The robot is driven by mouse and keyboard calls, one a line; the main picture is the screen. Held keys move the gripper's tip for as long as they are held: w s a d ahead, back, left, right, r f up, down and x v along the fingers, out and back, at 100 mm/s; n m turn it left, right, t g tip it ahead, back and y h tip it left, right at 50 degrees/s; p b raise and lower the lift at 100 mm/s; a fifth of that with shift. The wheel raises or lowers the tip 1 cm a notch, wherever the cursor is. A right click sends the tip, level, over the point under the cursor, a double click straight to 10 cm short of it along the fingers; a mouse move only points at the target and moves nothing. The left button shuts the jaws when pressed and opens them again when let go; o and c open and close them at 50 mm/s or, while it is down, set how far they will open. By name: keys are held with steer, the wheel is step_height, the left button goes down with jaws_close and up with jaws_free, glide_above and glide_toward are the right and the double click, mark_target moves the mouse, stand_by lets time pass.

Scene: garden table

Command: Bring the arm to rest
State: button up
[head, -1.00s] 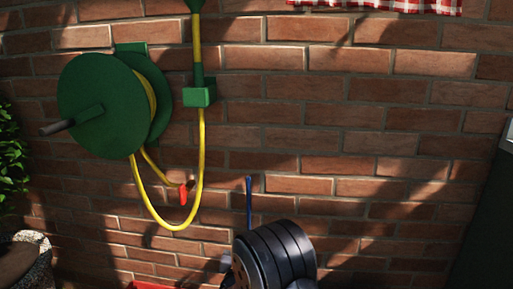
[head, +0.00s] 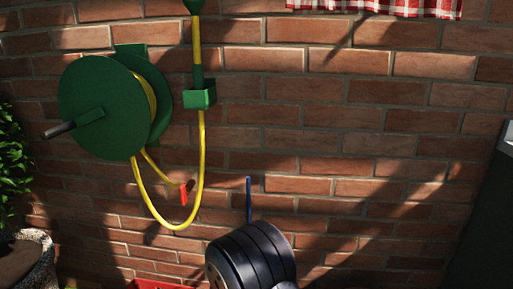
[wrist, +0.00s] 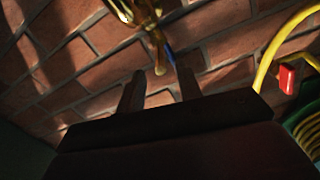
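My gripper (wrist: 160,87) shows in the wrist view with its two dark fingers apart. I see nothing held between them. Beyond the fingertips, a brass fitting that looks like a tap (wrist: 143,14) hangs in from the top edge, with a small blue part beside it. In the head view, my dark arm link rises from the bottom edge, right of the hose loop. The gripper itself cannot be made out there.
A green hose reel (head: 95,100) with a yellow hose (head: 201,150) and red end piece (head: 184,194) hangs on the brick wall (head: 330,140). A thin blue rod (head: 249,200) stands behind my arm. A plant (head: 12,160) is at left; a red thing (head: 160,285) shows at the bottom.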

steer(key=w, duration=0.2)
steer(key=w+d+b, duration=0.1)
steer(key=w, duration=0.1)
steer(key=w+b, duration=0.1)
steer(key=w, duration=0.2)
steer(key=shift+d+f, duration=0.15)
steer(key=shift+w+y, duration=0.15)
steer(key=shift+y, duration=0.15)
steer(key=shift+d+r+n+y, duration=0.2)
steer(key=shift+d+n+y, duration=0.05)
steer(key=shift+n+y, duration=0.5)
steer(key=shift+y, duration=0.35)
